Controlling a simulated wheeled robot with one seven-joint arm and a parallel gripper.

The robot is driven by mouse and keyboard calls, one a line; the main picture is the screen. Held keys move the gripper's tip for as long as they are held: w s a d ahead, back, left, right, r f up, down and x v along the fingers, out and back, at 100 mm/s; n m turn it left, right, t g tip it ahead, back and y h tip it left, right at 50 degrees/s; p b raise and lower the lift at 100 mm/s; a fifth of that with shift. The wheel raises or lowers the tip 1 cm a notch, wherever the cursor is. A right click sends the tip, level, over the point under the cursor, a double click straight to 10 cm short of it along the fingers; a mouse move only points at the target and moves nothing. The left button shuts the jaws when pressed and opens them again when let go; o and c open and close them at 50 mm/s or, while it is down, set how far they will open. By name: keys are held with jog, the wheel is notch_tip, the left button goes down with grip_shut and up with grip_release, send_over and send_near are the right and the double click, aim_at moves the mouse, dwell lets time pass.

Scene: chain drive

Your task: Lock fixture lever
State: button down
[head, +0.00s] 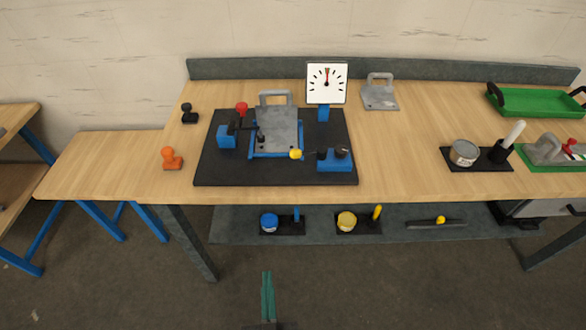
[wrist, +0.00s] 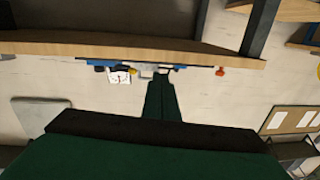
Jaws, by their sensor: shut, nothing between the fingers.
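The fixture is on a black base plate (head: 215,172) on the workbench. It has a blue frame with a grey handled plate (head: 278,130) seated in it. A lever with a red knob (head: 241,108) stands at the fixture's left, by a blue block (head: 227,136). A yellow knob (head: 295,154) is at the front right, beside a blue block with black parts (head: 334,163). My gripper (head: 267,282) is shut and empty, low in front of the bench and well apart from the fixture. In the wrist view my green fingers (wrist: 161,98) are together, with the bench edge beyond.
A dial gauge (head: 327,84) stands behind the fixture. An orange stamp-like piece (head: 171,158) and a black one (head: 189,113) sit to its left. A second grey plate (head: 380,93), a tin (head: 463,152) and a green tray (head: 535,102) are to the right. A lower shelf (head: 320,225) holds paint pots.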

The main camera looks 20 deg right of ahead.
jog(key=w+d+r+t+h, duration=0.1)
jog(key=w+d+r+h, duration=0.1)
jog(key=w+d, duration=0.35)
jog(key=m+h, duration=0.1)
jog(key=h, duration=0.1)
send_near(292, 157)
jog(key=x, duration=0.3)
jog(key=d+x, duration=0.1)
jog(key=x, duration=0.1)
jog(key=shift+w+d+f, duration=0.15)
jog(key=shift+d, duration=0.05)
jog(key=shift+w, duration=0.2)
jog(key=shift+w+r, duration=0.15)
jog(key=shift+w, duration=0.35)
jog(key=shift+w+r, duration=0.15)
jog(key=shift+w, duration=0.4)
jog(key=shift+a, duration=0.15)
